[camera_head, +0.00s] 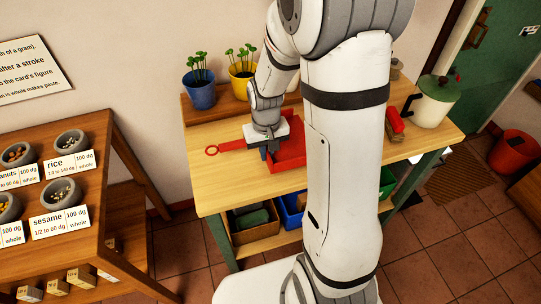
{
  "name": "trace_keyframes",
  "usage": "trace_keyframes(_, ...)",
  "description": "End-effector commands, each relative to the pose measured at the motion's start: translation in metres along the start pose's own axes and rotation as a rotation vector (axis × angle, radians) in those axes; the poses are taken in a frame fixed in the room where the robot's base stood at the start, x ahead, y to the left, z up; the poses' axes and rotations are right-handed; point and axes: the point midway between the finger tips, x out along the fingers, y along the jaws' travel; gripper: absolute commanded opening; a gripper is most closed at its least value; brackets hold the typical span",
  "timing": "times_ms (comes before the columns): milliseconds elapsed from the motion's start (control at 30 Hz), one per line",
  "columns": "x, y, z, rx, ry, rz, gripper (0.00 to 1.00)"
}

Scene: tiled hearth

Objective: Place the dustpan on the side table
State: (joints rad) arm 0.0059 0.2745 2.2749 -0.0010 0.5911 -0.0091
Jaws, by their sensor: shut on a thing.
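A red dustpan (291,153) is over the wooden top of the table with green legs (235,188). Its handle points left and ends in a ring; its pan is on the right, partly hidden by my arm. My gripper (264,152) reaches down and is shut on the dustpan where the handle meets the pan. The fingertips are partly hidden. I cannot tell whether the dustpan touches the tabletop or is slightly above it. I cannot tell for sure which table is the side table.
A blue pot (199,94) and a yellow pot (242,84) with seedlings stand at the back. A red object (395,122) and a white canister with green lid (433,106) are at right. A display stand (105,155) with bowls is at left. The tabletop's front left is clear.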

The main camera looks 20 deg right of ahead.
Motion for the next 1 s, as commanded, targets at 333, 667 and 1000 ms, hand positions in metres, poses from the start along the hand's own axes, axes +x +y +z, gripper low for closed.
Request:
trace_keyframes(333,0.037,0.000,0.000,0.001,-0.001,0.000,0.00)
trace_keyframes(667,0.041,0.001,0.000,0.001,0.000,0.000,0.00)
trace_keyframes(1000,0.039,0.001,0.000,0.002,-0.001,0.000,0.29)
